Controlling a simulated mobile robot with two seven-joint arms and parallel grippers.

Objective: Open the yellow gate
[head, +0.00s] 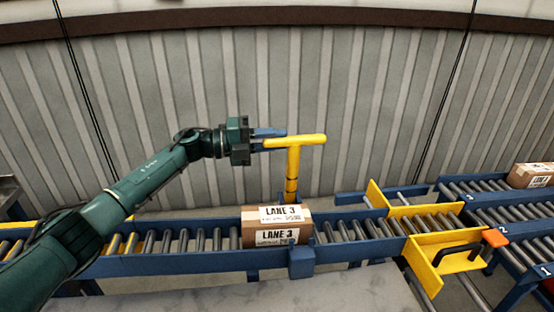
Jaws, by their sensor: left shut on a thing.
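A yellow T-shaped handle (293,160) rises on an upright post behind the blue roller conveyor. Its lower end is hidden behind a carton. My left gripper (272,138) comes in from the left and is shut on the left end of the handle's crossbar. A brown carton marked "LANE 3" (268,228) sits on the rollers in front of the post. Farther right, a yellow plate with a black handle (445,258) stands at the near side of the conveyor, with another yellow plate (376,197) at the far side. My right gripper is not in view.
The blue roller conveyor (180,264) runs across the picture, with a blue block (301,262) at its near rail by the carton. Numbered lanes branch off at the right, where another carton (531,176) sits. A grey corrugated wall (330,80) stands behind.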

